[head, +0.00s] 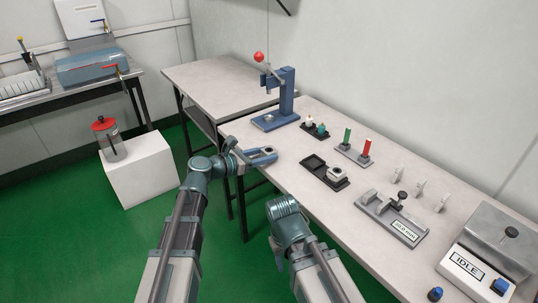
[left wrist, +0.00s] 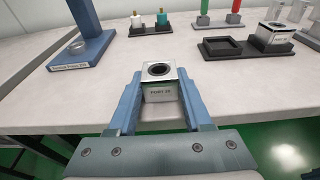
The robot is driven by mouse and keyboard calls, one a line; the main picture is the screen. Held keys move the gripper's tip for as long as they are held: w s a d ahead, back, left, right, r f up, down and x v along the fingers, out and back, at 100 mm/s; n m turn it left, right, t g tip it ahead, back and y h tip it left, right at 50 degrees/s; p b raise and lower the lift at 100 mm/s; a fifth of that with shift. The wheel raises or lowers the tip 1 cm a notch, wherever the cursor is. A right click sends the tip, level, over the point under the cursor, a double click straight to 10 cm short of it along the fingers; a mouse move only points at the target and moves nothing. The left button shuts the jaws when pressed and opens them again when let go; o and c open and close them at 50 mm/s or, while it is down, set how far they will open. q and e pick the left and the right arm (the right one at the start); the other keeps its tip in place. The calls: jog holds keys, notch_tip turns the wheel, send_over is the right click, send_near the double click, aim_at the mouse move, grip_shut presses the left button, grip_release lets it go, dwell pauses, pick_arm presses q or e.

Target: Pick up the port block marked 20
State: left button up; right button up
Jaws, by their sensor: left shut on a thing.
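A silver port block (left wrist: 160,92) with a dark round hole in its top sits between the fingers of my left gripper (left wrist: 158,100), in the left wrist view. Its front label seems to read PORT 20, though it is small and blurred. In the head view my left gripper (head: 263,155) is shut on it at the table's near left edge. A second silver block (head: 337,173) stands in the right part of a black two-place tray (head: 316,165). It also shows in the left wrist view (left wrist: 275,38), its label unclear. My right gripper is not visible.
A blue lever press (head: 284,95) stands behind the left gripper. A black holder (head: 315,131) with white and teal fittings, green and red posts (head: 366,148), a grey fixture (head: 392,215) and a tester marked IDLE (head: 470,275) line the table.

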pick_arm(q)
grip_shut()
